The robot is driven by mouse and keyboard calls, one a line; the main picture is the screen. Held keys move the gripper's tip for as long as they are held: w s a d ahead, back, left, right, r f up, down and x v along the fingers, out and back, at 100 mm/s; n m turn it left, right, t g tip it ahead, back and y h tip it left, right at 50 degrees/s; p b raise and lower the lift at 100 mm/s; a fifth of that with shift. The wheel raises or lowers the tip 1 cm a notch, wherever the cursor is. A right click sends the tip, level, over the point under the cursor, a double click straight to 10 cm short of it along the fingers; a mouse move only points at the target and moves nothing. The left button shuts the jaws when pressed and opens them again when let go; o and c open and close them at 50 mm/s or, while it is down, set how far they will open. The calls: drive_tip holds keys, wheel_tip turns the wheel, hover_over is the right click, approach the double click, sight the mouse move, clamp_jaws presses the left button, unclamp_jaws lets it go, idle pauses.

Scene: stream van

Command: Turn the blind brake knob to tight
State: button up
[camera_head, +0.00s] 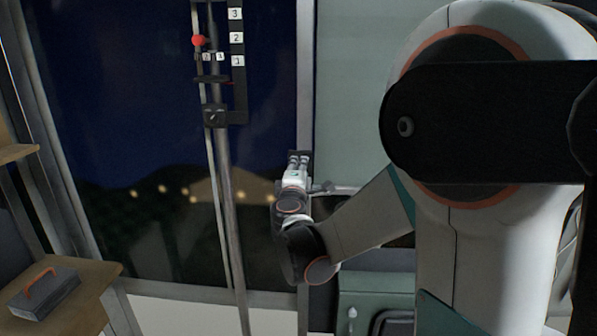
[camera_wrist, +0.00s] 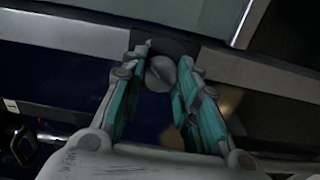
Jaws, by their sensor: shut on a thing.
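A dark round knob (camera_wrist: 160,72) with a raised grip sits on a dark backing plate (camera_wrist: 200,50), which crosses a grey frame bar. I take it as the blind brake knob; no tight or loose marking can be read. My gripper (camera_wrist: 168,68) is shut on it, one teal-padded finger on each side. In the head view my gripper (camera_head: 298,160) is at the window's right upright, and a dark plate (camera_head: 306,154) shows just behind its fingertips. The knob itself is hidden there by my fingers.
Left of my gripper hangs a rod with a red ball (camera_head: 198,40), a scale numbered 1 to 3 (camera_head: 237,38) and a dark bracket box (camera_head: 215,115). A grey toolbox with an orange handle (camera_head: 43,292) lies on a wooden shelf (camera_head: 97,280). A green cabinet (camera_head: 375,290) stands below my arm.

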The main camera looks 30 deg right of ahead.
idle(0.3)
drive_tip(key=o, duration=1.1)
drive_tip(key=shift+c, duration=0.2)
drive_tip(key=v, duration=1.2)
drive_tip(key=shift+s+f, duration=0.1)
drive_tip(key=shift+s, duration=0.05)
